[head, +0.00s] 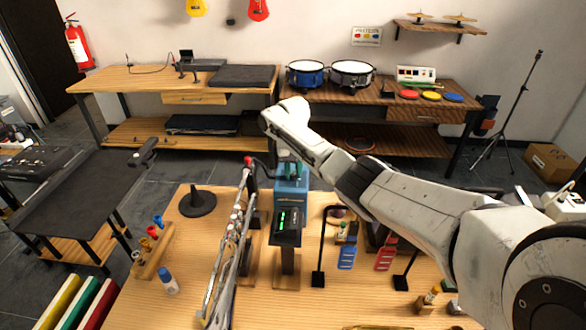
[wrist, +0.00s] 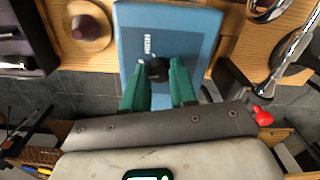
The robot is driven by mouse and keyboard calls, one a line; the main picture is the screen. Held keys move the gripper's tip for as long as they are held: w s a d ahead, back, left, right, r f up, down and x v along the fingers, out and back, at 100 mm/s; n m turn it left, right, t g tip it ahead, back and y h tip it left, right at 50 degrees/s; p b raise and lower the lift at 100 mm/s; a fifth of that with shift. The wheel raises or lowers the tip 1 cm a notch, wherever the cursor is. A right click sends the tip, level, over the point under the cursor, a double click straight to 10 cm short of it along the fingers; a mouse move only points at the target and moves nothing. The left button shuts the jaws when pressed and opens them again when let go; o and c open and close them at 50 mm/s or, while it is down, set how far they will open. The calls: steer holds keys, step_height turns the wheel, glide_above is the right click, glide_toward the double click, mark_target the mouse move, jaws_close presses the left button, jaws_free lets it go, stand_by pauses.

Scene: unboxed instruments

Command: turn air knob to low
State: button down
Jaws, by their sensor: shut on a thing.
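The air knob (wrist: 158,69) is a small black knob on the face of a blue box (wrist: 130,30) in the wrist view. My gripper (wrist: 159,75) has green fingers, one on each side of the knob, and is shut on it. In the head view the blue box (head: 291,188) stands at the back of the near wooden table, and my gripper (head: 288,170) is at its upper part. The knob is hidden there. The knob's setting marks cannot be read.

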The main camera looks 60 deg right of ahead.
mark_target(293, 174)
steer(key=n, duration=0.8)
steer(key=shift+n, duration=0.3)
steer(key=shift+r+n, duration=0.1)
steer(key=shift+n, duration=0.2)
steer(key=c, duration=0.9)
jaws_free()
step_height(293, 174, up, 11)
steer(key=b, duration=0.1)
steer(key=shift+b, duration=0.3)
steer(key=shift+f, duration=0.25)
